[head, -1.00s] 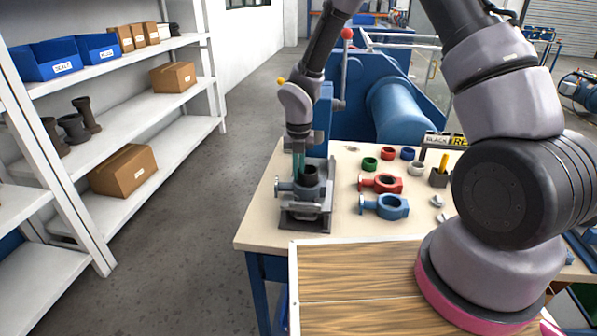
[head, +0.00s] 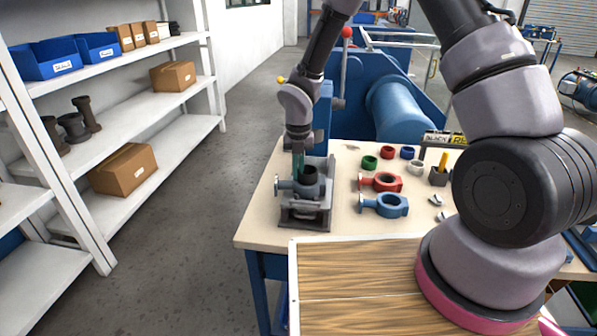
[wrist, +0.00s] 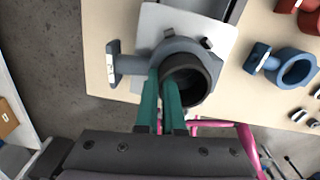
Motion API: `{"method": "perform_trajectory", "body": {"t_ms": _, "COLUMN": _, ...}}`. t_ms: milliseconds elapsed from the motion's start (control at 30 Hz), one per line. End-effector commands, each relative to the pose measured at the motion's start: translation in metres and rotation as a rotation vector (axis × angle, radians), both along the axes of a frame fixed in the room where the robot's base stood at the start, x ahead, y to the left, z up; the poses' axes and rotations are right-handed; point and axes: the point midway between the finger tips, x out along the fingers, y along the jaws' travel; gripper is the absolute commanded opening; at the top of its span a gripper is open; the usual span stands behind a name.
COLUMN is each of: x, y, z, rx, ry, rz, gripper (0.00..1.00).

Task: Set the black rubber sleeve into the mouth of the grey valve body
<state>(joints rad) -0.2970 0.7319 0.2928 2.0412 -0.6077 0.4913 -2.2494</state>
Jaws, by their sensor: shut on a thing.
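The black rubber sleeve (head: 311,175) is at the mouth of the grey valve body (head: 306,191), with its upper rim standing above the body. In the wrist view the sleeve (wrist: 206,78) is a dark ring, and the valve body (wrist: 172,48) shows around its far side. The sleeve looks roughly upright; how deep it sits is hidden. My gripper (head: 299,165) has green fingers, shown in the wrist view (wrist: 161,88), shut on the sleeve's wall at the left. The body rests in a grey fixture (head: 305,222), with its stem pointing left.
Red (head: 385,182) and blue (head: 392,205) valve bodies lie to the right on the table (head: 262,225). Green (head: 370,162), red (head: 388,153), blue (head: 407,153) and white (head: 416,168) sleeves stand behind them. A blue machine (head: 400,110) stands behind the table.

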Motion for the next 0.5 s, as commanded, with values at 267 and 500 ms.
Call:
{"method": "perform_trajectory", "body": {"t_ms": 267, "x": -0.0055, "y": -0.0016, "z": -0.0079, "rx": -0.004, "ry": 0.014, "rz": 0.002, "gripper": 0.00}}
{"method": "perform_trajectory", "body": {"t_ms": 500, "x": -0.0064, "y": -0.0015, "z": -0.0081, "rx": -0.004, "ry": 0.015, "rz": 0.004, "gripper": 0.40}}
